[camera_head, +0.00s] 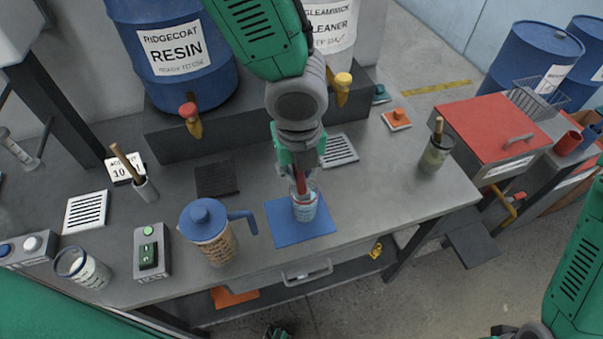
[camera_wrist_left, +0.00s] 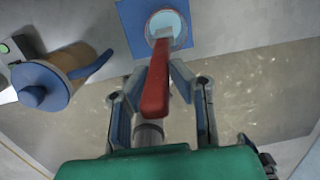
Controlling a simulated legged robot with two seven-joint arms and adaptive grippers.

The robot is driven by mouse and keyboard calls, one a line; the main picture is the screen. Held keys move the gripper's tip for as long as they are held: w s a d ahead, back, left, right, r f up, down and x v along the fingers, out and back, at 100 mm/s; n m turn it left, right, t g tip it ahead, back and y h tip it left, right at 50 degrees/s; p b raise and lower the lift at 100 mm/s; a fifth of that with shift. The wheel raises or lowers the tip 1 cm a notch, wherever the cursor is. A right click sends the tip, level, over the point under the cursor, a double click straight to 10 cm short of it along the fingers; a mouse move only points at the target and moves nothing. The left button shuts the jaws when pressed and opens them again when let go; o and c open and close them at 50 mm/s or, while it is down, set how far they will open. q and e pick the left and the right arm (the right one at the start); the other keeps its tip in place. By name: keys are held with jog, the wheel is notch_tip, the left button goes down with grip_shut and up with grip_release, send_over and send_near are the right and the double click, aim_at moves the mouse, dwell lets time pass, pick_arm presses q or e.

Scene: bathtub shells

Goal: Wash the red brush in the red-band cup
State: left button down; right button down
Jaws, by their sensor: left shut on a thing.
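The red brush (camera_wrist_left: 156,82) is held upright in my left gripper (camera_head: 300,170), which is shut on its handle. In the left wrist view the handle lies between the two fingers (camera_wrist_left: 163,100). The brush's lower end reaches into a clear cup (camera_head: 305,208) holding pale blue liquid; the bristles are hard to make out. The cup's open mouth shows in the left wrist view (camera_wrist_left: 168,26). It stands on a blue mat (camera_head: 323,231).
A blue-lidded jug (camera_head: 212,238) stands just left of the mat. Further left are a green-button switch box (camera_head: 150,253), a glass (camera_head: 82,270) and a wooden-handled brush (camera_head: 127,163) in a holder. A jar (camera_head: 435,155) with another brush stands at right. Drums with taps line the back.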

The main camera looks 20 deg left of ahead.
pick_arm(q)
jog(key=shift+s+a+r, duration=0.1)
jog(key=shift+s+r, duration=0.1)
jog(key=shift+r, duration=1.05)
jog(key=shift+s+d+r, duration=0.1)
jog(key=shift+s+r, duration=0.1)
jog(key=shift+r, duration=1.05)
jog(key=shift+s+a+r, duration=0.1)
jog(key=shift+s+r, duration=0.1)
jog(key=shift+r, duration=1.05)
jog(key=shift+r, duration=1.95)
